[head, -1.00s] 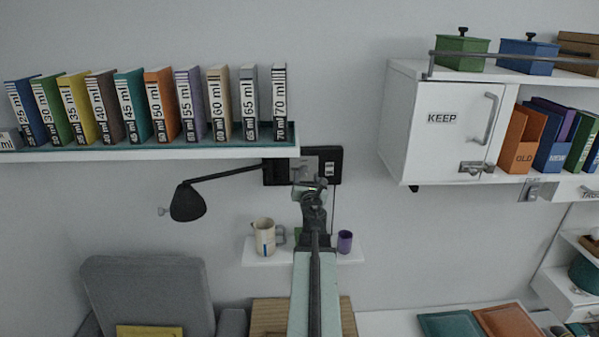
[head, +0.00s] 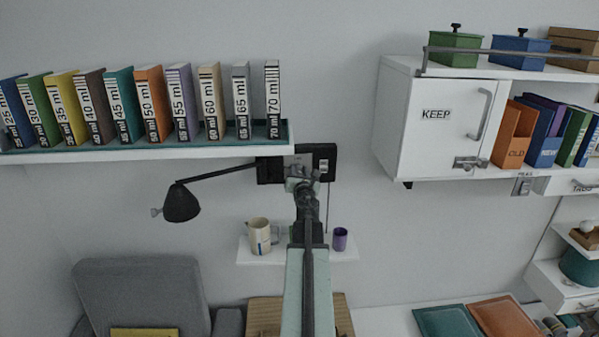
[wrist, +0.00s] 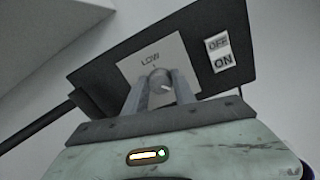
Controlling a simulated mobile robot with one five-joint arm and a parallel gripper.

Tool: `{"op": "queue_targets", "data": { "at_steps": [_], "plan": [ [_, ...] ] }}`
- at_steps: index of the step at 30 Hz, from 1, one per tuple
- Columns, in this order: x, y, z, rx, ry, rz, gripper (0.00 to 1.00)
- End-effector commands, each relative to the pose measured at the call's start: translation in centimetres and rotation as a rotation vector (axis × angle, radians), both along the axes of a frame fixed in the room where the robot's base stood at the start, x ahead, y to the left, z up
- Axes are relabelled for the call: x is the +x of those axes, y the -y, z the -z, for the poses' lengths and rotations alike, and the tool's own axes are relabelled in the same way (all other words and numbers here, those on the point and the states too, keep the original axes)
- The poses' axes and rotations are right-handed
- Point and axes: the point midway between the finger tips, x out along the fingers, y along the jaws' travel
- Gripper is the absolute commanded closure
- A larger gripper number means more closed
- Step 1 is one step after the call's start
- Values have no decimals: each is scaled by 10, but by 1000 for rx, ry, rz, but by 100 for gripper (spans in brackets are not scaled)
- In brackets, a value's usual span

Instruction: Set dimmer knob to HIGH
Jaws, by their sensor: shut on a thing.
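The dimmer knob (wrist: 160,80) is a small round grey knob on a pale plate marked LOW (wrist: 181,52), on a black wall panel (wrist: 110,72). My gripper (wrist: 161,88) is at the knob in the wrist view, one finger on each side, shut on it. A light mark shows on the knob's lower right side. No HIGH marking is visible; part of the plate is hidden behind my gripper. In the head view, my gripper (head: 300,176) is in front of the black panel (head: 325,153) and hides the knob.
An ON/OFF switch (wrist: 219,52) sits right of the plate. A black lamp (head: 182,203) hangs from an arm at left. The book shelf (head: 150,152) is above left. A small shelf (head: 270,262) below holds a mug (head: 259,236) and a purple cup (head: 340,239).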

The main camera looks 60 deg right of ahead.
Motion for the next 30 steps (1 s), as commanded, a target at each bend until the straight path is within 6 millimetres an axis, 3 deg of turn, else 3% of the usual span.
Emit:
{"op": "queue_targets", "data": {
  "at_steps": [8,30],
  "plan": [
    [1,0,1,96,133,-4,100],
    [0,0,3,504,702,-3,100]
  ]
}}
